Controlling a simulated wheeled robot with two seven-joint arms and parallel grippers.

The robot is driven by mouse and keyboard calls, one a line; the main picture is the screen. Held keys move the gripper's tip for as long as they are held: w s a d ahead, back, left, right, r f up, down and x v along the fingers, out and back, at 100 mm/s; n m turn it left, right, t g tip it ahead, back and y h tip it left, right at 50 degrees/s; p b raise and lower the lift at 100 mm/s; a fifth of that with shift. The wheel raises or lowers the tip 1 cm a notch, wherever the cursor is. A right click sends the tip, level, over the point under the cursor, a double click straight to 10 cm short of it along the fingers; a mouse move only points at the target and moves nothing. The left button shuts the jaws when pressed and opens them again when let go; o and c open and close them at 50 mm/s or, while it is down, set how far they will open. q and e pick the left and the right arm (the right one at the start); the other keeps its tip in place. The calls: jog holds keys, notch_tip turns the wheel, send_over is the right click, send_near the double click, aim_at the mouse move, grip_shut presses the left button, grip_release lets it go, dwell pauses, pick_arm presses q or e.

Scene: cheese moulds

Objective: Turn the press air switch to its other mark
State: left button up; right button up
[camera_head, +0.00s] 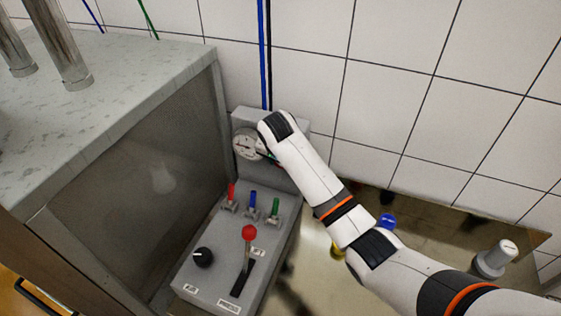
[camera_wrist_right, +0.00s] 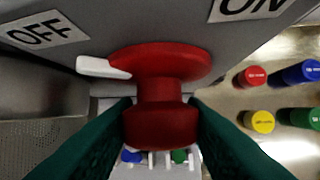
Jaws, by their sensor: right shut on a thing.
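The press air switch is a red round knob (camera_wrist_right: 162,62) with a white pointer, seen in the right wrist view. The pointer sticks out to the left, on the side of the OFF label (camera_wrist_right: 44,31); the ON label (camera_wrist_right: 248,6) is at upper right. My right gripper (camera_wrist_right: 160,115) has its dark green fingers on both sides of the knob's red grip, shut on it. In the head view my right gripper (camera_head: 268,157) is mostly hidden behind its own wrist, beside the gauge (camera_head: 245,144), and the knob is hidden. My left gripper is not in view.
The grey control box (camera_head: 211,279) carries red, blue and green small levers (camera_head: 252,206), a red-topped lever (camera_head: 249,233) and a black knob (camera_head: 203,257). A steel cabinet (camera_head: 130,165) stands left. Coloured caps (camera_head: 386,220) and a pale cylinder (camera_head: 494,260) are on the right.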

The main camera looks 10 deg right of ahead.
jog(key=o, duration=1)
jog(key=shift+f, duration=0.15)
jog(key=shift+c, duration=0.2)
jog(key=shift+s+a+r, duration=0.1)
jog(key=shift+s+r, duration=0.05)
jog(key=shift+r, duration=0.25)
jog(key=b+v, duration=0.1)
jog(key=v, duration=1)
